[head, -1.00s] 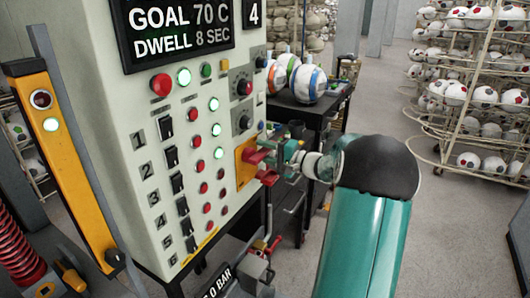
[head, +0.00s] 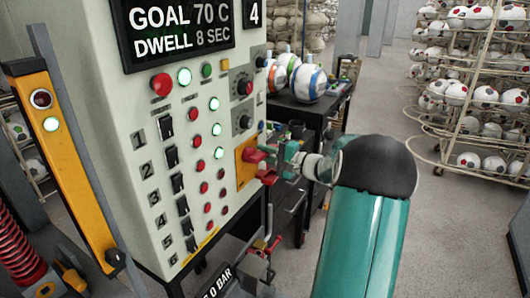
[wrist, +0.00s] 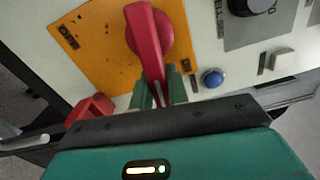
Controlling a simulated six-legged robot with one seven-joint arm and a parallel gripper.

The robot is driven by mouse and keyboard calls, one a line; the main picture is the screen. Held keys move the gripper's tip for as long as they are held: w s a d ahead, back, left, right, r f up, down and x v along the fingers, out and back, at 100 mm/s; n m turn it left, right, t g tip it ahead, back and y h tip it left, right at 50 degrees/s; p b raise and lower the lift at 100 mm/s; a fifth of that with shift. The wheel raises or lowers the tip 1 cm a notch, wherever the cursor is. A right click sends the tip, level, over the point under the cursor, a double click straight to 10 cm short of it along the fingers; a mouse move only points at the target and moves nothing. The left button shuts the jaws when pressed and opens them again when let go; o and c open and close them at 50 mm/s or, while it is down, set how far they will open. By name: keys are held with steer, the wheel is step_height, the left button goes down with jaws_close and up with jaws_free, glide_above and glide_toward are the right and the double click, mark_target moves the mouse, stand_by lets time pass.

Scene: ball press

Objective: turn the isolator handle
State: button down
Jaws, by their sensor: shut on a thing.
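The red isolator handle (wrist: 147,35) sits on a yellow plate (wrist: 85,45) on the front of the pale press cabinet. In the wrist view the handle's grip points down the picture, slightly tilted, with a pale line near its end. My gripper (wrist: 156,92) has its green fingers on both sides of the grip's end and is shut on it. In the head view the handle (head: 254,156) shows small at the cabinet's right side, with my gripper (head: 284,156) reaching it from the right. The fingers partly hide the handle's end.
A red block (wrist: 92,108) juts out beside the plate's lower edge. A blue button (wrist: 212,77) and a black knob (wrist: 250,5) are right of the handle. A black cart (head: 318,118) with balls stands behind my arm. Pipework (head: 262,255) lies below.

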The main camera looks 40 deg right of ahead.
steer(key=m, duration=0.1)
steer(key=f+m, duration=0.1)
steer(key=m, duration=0.2)
steer(key=shift+s+a+f, duration=0.1)
steer(key=shift+a+f, duration=0.1)
steer(key=shift+f, duration=0.1)
steer(key=shift+s+a+f+m, duration=0.25)
steer(key=shift+a+f+m, duration=0.25)
steer(key=shift+m, duration=1.6)
steer(key=shift+s+a+f+m, duration=0.25)
steer(key=shift+a+m, duration=0.5)
steer(key=shift+m, duration=1.35)
steer(key=shift+s+a+f+m, duration=0.2)
steer(key=shift+a+f+m, duration=0.35)
steer(key=shift+m, duration=1.55)
steer(key=shift+a+r, duration=0.1)
steer(key=c, duration=1.4)
jaws_free()
steer(key=shift+o, duration=0.2)
steer(key=shift+s, duration=0.15)
steer(key=v, duration=1.3)
steer(key=shift+s, duration=0.25)
steer(key=shift+r, duration=0.1)
